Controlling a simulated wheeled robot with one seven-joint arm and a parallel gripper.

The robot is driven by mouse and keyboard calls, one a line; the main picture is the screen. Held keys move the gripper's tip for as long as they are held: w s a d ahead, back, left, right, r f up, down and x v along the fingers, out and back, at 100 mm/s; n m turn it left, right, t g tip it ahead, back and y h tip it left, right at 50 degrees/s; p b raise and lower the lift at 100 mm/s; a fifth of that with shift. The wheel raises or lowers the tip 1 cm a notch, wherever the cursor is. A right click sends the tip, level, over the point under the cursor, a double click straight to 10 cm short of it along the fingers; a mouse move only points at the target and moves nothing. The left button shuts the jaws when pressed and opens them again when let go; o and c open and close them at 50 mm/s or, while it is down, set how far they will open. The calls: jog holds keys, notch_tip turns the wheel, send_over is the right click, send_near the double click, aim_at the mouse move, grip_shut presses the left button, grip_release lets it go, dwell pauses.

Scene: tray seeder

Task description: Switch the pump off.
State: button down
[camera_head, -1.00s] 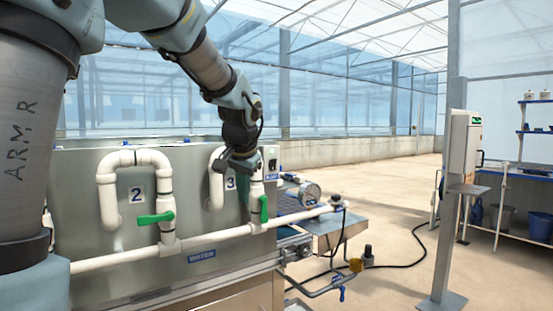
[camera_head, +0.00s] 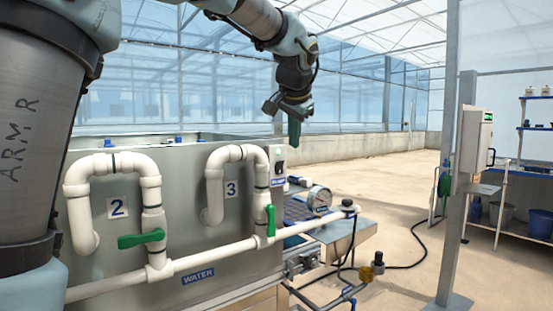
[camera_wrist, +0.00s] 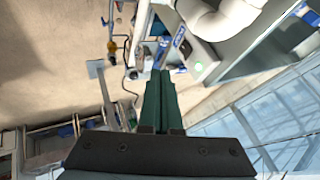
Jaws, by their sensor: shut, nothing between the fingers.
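The pump switch (camera_head: 279,162) is a small pale plate with a dark part, above a blue label at the right end of the grey metal panel (camera_head: 205,260). Its setting is too small to tell. My gripper (camera_head: 294,143) has green fingers, pointing down, and appears just above and right of the switch, apart from it. In the wrist view the two fingers (camera_wrist: 161,76) lie together with nothing between them. A pale plate with a round green spot (camera_wrist: 198,66) lies right of the fingertips there; it may be the switch.
White pipes with green-handled valves (camera_head: 141,239) run along the panel, numbered 2 and 3. A pressure gauge (camera_head: 319,197) stands right of the panel. A post with a control box (camera_head: 474,140) stands further right. The floor (camera_head: 400,170) between is mostly clear.

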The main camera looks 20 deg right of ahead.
jog(key=shift+w+d+r, duration=0.1)
jog(key=shift+w+r, duration=0.05)
jog(key=shift+w, duration=0.25)
jog(key=p, duration=0.5)
send_near(280, 167)
jog(key=d+x, duration=0.1)
jog(key=x, duration=0.5)
jog(key=shift+s, duration=0.35)
jog(key=shift+d, duration=0.1)
jog(key=shift+w, duration=0.1)
